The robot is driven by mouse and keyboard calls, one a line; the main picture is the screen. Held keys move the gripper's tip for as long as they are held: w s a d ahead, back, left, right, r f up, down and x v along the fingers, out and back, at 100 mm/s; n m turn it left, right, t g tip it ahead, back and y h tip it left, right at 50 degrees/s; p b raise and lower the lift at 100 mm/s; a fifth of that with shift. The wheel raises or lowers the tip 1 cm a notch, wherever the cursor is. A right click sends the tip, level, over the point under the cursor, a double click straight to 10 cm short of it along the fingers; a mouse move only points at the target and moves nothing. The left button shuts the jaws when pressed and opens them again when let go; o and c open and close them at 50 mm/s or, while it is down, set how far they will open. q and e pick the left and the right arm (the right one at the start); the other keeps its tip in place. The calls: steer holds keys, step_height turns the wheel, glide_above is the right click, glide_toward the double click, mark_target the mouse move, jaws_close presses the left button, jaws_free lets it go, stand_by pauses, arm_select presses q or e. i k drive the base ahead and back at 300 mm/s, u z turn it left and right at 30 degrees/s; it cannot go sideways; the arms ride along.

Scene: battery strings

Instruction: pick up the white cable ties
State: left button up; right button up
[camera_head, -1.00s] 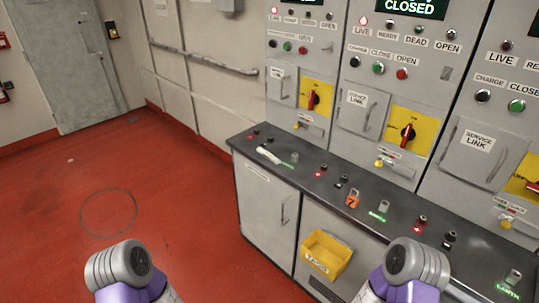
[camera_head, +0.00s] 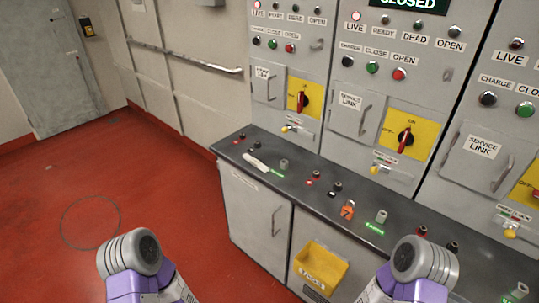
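The white cable ties (camera_head: 256,163) lie as a small pale bundle on the dark counter top (camera_head: 225,146), near its far left end, beside a grey post with a green label. Both my arms show only as grey rounded joints and purple links at the bottom of the view, one left of centre and one at right. Neither gripper is in the picture. Nothing touches the cable ties.
An orange padlock-like item marked 7 (camera_head: 347,209) and several small posts stand along the counter. A yellow bin (camera_head: 320,268) hangs on the counter front. Grey panels with switches rise behind. The red floor (camera_head: 150,180) at left is clear.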

mark_target(255, 163)
steer(key=u, duration=0.3)
steer(key=i, duration=0.9)
steer(key=u, duration=0.6)
